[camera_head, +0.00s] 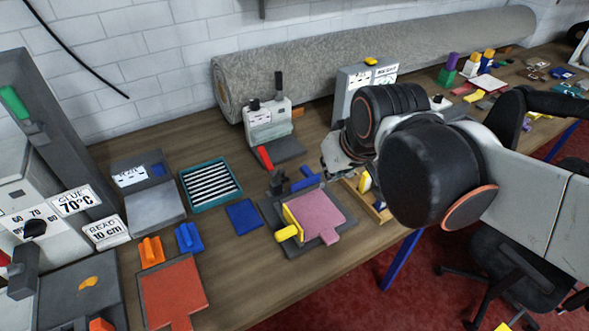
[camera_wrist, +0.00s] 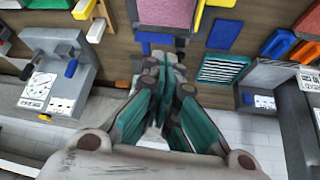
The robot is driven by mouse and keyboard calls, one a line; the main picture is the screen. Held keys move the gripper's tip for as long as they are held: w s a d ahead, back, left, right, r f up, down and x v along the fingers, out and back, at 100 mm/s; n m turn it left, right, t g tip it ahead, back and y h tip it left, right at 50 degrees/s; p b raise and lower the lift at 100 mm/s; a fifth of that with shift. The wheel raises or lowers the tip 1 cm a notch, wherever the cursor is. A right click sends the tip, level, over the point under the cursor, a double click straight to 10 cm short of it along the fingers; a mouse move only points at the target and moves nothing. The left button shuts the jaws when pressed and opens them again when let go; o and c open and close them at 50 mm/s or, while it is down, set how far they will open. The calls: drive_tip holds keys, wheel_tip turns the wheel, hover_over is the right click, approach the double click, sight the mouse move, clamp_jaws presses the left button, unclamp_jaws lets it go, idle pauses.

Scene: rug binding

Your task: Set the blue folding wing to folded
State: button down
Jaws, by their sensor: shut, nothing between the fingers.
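A dark fixture (camera_head: 272,213) on the bench carries a pink plate (camera_head: 313,213), which also shows at the top of the wrist view (camera_wrist: 165,12). The blue folding wing (camera_head: 305,183) is a narrow blue piece along the plate's back edge; its exact tilt is hard to tell. In the wrist view the blue wing (camera_wrist: 154,37) lies just beyond my fingertips. A yellow wing (camera_head: 292,222) with a round handle stands raised at the plate's left edge. My gripper (camera_wrist: 165,66) is shut and empty, apart from the wing; in the head view my arm partly hides it.
A blue square (camera_head: 244,216) and a teal tray of striped strips (camera_head: 210,184) lie left of the fixture. A grey press with a red lever (camera_head: 265,157) stands behind it. A rolled grey rug (camera_head: 370,60) lies along the wall. A wooden tray (camera_head: 372,207) sits right.

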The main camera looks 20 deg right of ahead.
drive_tip(key=w+a+f+n+g+p, duration=0.1)
drive_tip(key=w+f, duration=0.3)
drive_tip(key=w, duration=0.5)
drive_tip(key=w+a+f+n+g+p, duration=0.1)
drive_tip(key=w+f, duration=0.3)
drive_tip(key=w, duration=0.6)
drive_tip(key=shift+a+f+g+y+p, duration=0.3)
drive_tip(key=shift+a+y+p, duration=0.1)
drive_tip(key=shift+a, duration=0.25)
wheel_tip(320, 180, down, 9)
drive_tip(key=b, duration=0.3)
drive_tip(key=shift+w+f, duration=0.1)
drive_tip(key=shift+f, duration=0.05)
drive_tip(key=shift+s+d, duration=0.15)
drive_tip(key=shift+s, duration=0.35)
